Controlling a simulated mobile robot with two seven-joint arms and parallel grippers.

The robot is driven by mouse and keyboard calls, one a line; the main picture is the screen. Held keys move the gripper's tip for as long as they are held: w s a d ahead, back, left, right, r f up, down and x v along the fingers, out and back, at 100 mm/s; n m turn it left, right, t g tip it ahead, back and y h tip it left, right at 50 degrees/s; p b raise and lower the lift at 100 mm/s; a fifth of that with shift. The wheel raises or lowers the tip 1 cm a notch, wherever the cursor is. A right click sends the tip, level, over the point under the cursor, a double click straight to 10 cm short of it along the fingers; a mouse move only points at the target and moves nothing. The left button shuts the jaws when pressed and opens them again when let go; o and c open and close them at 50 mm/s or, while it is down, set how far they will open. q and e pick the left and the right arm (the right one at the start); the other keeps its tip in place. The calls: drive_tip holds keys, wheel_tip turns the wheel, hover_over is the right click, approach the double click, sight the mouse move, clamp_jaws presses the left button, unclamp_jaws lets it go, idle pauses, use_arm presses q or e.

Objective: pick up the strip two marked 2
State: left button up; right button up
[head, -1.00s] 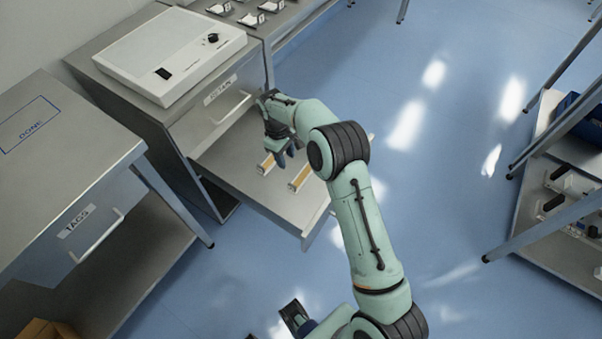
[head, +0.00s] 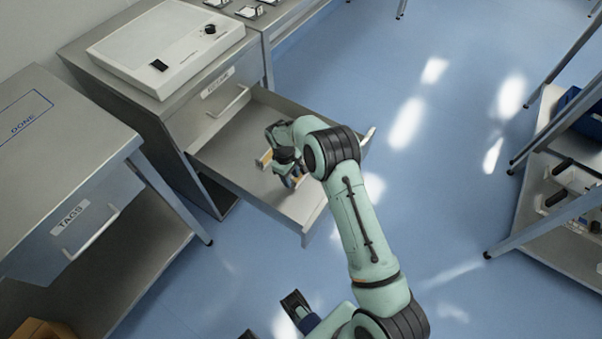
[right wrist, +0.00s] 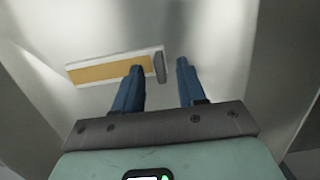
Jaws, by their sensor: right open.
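Two yellowish strips with pale edges lie in the open drawer. One strip (head: 264,160) shows to the left of my right gripper in the head view. The other is mostly hidden behind the gripper. My right gripper (head: 291,180) is low over the drawer, open and empty. In the right wrist view, a strip (right wrist: 100,71) with a grey end piece (right wrist: 160,67) lies beyond the right gripper (right wrist: 157,68). The grey end shows between the two blue fingertips, and the left finger overlaps the strip's near edge. I cannot read a number on either strip.
The drawer (head: 225,160) is pulled out from a cabinet with a white light box (head: 165,45) on top. A TAGS cabinet (head: 75,215) stands at left. Shelving (head: 560,160) stands at right. Blue floor is clear between.

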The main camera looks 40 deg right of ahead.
wheel_tip(320, 180, down, 2)
drive_tip(key=shift+s+f, duration=0.15)
clamp_jaws()
